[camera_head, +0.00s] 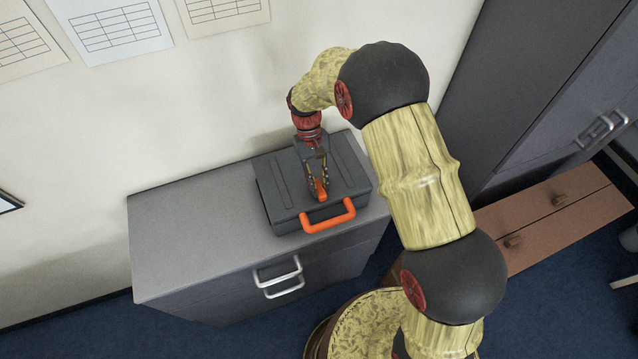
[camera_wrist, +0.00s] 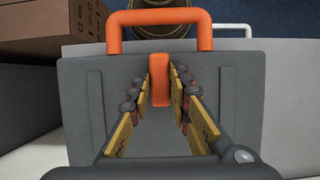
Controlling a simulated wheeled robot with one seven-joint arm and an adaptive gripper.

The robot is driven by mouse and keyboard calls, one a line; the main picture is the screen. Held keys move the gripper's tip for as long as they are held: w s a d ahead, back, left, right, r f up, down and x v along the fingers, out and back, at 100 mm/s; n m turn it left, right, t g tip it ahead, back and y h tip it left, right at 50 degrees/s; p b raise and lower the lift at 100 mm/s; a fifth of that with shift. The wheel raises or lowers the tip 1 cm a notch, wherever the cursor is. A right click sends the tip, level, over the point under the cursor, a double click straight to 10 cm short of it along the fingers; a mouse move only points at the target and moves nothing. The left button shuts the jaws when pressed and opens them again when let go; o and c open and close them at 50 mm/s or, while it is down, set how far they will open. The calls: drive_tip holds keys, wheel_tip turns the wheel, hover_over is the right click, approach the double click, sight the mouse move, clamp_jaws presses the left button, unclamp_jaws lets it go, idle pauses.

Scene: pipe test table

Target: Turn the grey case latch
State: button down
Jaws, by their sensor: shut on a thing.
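The grey case (camera_head: 285,208) lies flat on top of a grey cabinet, with its orange handle (camera_head: 328,217) at the front edge. The case also fills the middle of the wrist view (camera_wrist: 85,110), with the handle (camera_wrist: 158,17) at the top. The orange latch (camera_head: 321,190) is on the lid near the handle, and in the wrist view the latch (camera_wrist: 159,80) stands between my fingertips. My gripper (camera_head: 318,186) comes down over the case and is shut on the latch; its fingers (camera_wrist: 160,92) are on both sides of it. The gripper covers part of the lid.
The grey cabinet (camera_head: 190,225) has free room on its top to the left of the case. A brown drawer unit (camera_head: 550,210) and a tall dark cabinet (camera_head: 500,80) stand to the right. The wall with paper sheets (camera_head: 110,25) is behind.

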drive_tip(key=shift+w, duration=0.1)
idle(0.3)
drive_tip(key=c, duration=1.6)
unclamp_jaws()
drive_tip(key=shift+c, duration=0.2)
drive_tip(key=v, duration=1.2)
drive_tip(key=shift+a, duration=0.1)
